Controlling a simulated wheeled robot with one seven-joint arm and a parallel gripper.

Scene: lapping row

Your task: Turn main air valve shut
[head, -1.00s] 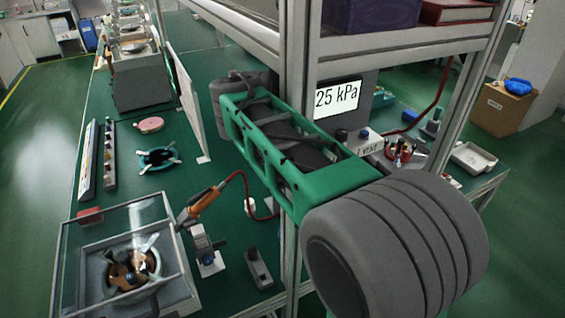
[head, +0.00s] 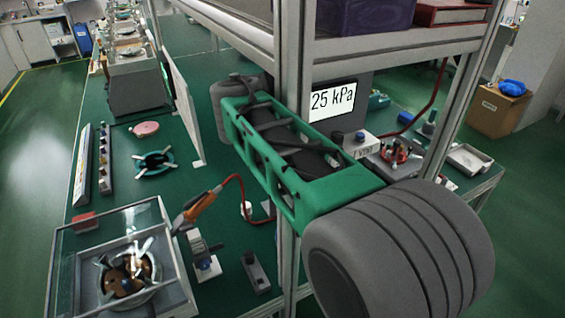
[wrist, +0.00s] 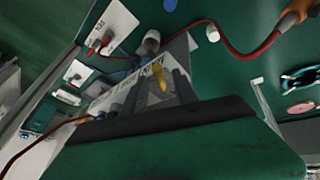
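In the wrist view, a yellow lever (wrist: 159,76) shows near the middle, in front of a pale block with dark lettering that is upside down and only partly readable. I take it to be the main air valve. My gripper (wrist: 163,86) shows as a dark bar with two fingers pointing at that block. The fingers stand apart, with the yellow lever seen between their tips. I cannot tell whether they touch it. In the head view my green and grey arm and a shelf post hide the gripper and the lever.
A display (head: 332,101) reads 25 kPa behind the shelf post (head: 293,150). A red hose (head: 238,182) runs to an orange-handled tool (head: 197,209). A glass-sided box (head: 122,262) stands at front left. A shelf (head: 400,43) overhangs my arm. Floor is clear at left.

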